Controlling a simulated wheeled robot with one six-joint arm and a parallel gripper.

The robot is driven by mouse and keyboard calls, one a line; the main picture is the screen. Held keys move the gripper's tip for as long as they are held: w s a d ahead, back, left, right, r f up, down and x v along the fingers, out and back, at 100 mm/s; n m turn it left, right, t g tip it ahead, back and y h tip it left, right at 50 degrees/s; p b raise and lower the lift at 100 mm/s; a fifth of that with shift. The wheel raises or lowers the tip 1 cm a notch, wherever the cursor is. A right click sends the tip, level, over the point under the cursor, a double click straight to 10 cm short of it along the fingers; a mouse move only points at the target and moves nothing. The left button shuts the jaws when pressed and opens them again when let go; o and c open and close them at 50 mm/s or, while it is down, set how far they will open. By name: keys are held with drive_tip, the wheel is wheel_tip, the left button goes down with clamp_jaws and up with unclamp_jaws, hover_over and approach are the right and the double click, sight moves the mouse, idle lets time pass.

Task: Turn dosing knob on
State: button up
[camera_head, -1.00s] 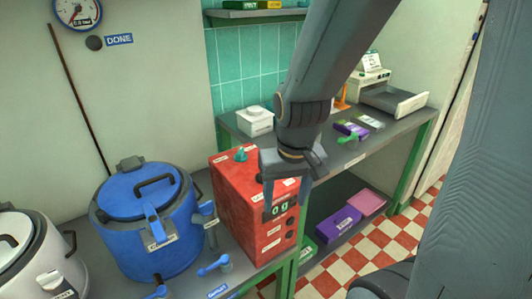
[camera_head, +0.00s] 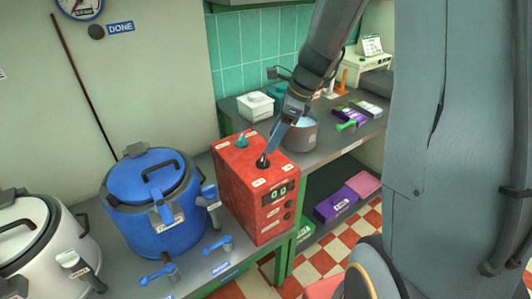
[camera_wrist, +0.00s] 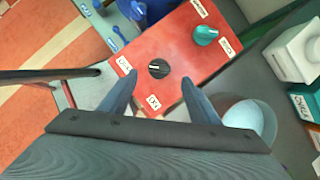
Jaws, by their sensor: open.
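The red control box (camera_head: 246,205) stands on the bench with a lit display on its front. A black round knob (camera_wrist: 159,68) with a pale pointer line sits on its top, and a teal knob (camera_head: 241,140) sits farther back, also in the wrist view (camera_wrist: 205,35). Small labels flank both knobs; I cannot read them surely, nor tell which knob is the dosing one. My gripper (camera_head: 266,158) is over the box top at the black knob. In the wrist view, its open fingers (camera_wrist: 157,78) lie on either side of the knob; contact is unclear.
A blue lidded kettle (camera_head: 155,215) and a white one (camera_head: 30,240) stand to the left. Blue-handled valves (camera_head: 222,245) are on the bench before the box. A grey pot (camera_head: 301,136) and a white container (camera_head: 255,106) stand behind it on the other bench.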

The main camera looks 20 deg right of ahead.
sight(263, 157)
drive_tip(key=p+x, duration=0.1)
drive_tip(key=x, duration=0.6)
drive_tip(key=shift+f, duration=0.15)
